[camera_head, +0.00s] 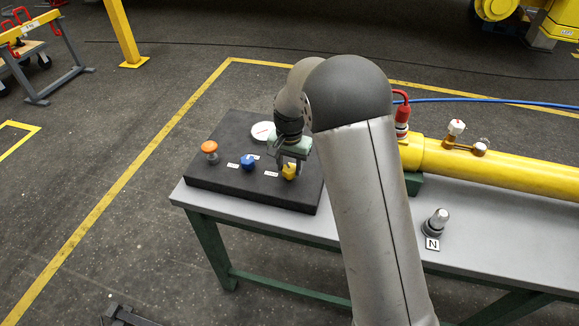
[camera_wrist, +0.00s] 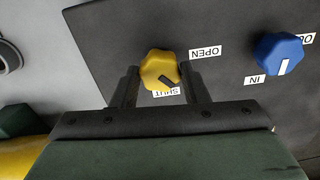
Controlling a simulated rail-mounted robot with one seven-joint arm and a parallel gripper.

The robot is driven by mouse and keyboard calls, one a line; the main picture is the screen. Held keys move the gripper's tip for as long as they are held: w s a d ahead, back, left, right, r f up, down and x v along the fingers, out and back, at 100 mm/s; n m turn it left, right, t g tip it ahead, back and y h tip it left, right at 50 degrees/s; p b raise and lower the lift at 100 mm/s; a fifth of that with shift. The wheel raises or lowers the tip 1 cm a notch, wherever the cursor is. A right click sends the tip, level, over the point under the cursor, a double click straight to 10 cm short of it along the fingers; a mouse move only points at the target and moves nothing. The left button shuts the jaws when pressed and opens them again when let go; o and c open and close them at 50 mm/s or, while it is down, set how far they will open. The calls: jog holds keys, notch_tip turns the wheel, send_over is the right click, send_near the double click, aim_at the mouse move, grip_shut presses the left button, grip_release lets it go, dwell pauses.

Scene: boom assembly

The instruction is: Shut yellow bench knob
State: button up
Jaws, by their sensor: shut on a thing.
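The yellow bench knob (camera_head: 289,172) sits near the front edge of the black panel (camera_head: 235,190) on the bench. In the wrist view the yellow knob (camera_wrist: 158,66) lies between the two dark fingers of my gripper (camera_wrist: 160,74), which is shut on it. The knob's dark pointer mark is on its lower side, close to the SHUT label (camera_wrist: 166,91). The OPEN label (camera_wrist: 205,52) is to the right of the knob. In the head view my gripper (camera_head: 290,160) comes down onto the knob from above, and my arm hides part of the bench.
A blue knob (camera_head: 248,162) with IN and OUT labels is beside the yellow one. An orange knob (camera_head: 209,148) and a white dial (camera_head: 263,131) are also on the panel. A yellow pipe (camera_head: 500,168) and a clear-topped fitting (camera_head: 437,222) are on the right.

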aim_at(289, 168)
jog(key=m, duration=0.4)
jog(key=shift+m, duration=2.1)
jog(key=o, duration=1)
jog(key=shift+c, duration=0.2)
jog(key=shift+r, duration=0.1)
notch_tip(289, 168, up, 17)
jog(key=shift+r+b, duration=0.2)
jog(key=shift+b, duration=0.25)
